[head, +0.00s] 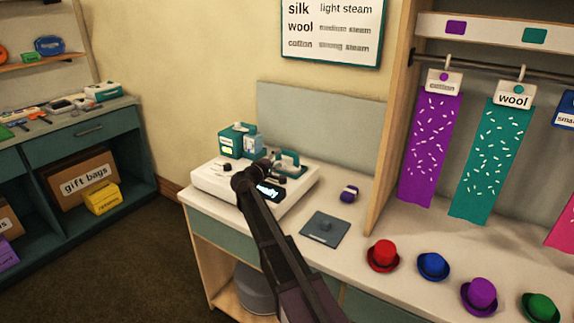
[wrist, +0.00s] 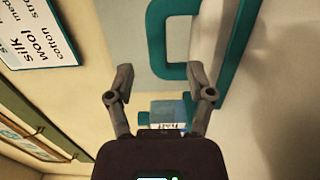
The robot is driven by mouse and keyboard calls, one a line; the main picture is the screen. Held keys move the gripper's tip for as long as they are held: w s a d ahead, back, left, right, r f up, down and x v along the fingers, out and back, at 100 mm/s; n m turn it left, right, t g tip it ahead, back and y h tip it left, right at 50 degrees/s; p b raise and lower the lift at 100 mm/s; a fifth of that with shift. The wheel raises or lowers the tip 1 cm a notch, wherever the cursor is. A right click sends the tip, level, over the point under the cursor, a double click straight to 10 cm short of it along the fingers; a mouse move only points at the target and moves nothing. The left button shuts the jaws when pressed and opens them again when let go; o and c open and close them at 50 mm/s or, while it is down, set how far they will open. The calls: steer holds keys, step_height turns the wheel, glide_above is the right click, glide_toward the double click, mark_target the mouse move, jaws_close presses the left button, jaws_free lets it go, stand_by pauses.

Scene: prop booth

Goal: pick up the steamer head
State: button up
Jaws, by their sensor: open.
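The steamer head, with its teal loop handle (head: 290,160), rests on the white steamer base (head: 296,187) on the counter. In the wrist view, the teal handle (wrist: 156,45) is large and lies just beyond my fingertips. My gripper (wrist: 161,82) is open, with its two grey fingers spread and nothing between them. A blue water tank (wrist: 168,112) with a partly hidden label shows through the gap between the fingers, further off. In the head view my arm crosses in front of the base and hides part of it, and the fingers are hard to make out.
A teal box (head: 231,140) stands at the back of the base. A dark pad (head: 325,230), a purple spool-like item (head: 348,194) and several hats, including a red hat (head: 383,255), lie to the right. Purple cloth (head: 428,150) and teal cloth (head: 490,165) hang from a rail.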

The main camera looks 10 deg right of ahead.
mark_target(286, 154)
steer(key=shift+w+d, duration=0.15)
steer(key=shift+x, duration=2.65)
steer(key=shift+d+r, duration=0.1)
steer(key=shift+r, duration=0.05)
jaws_close()
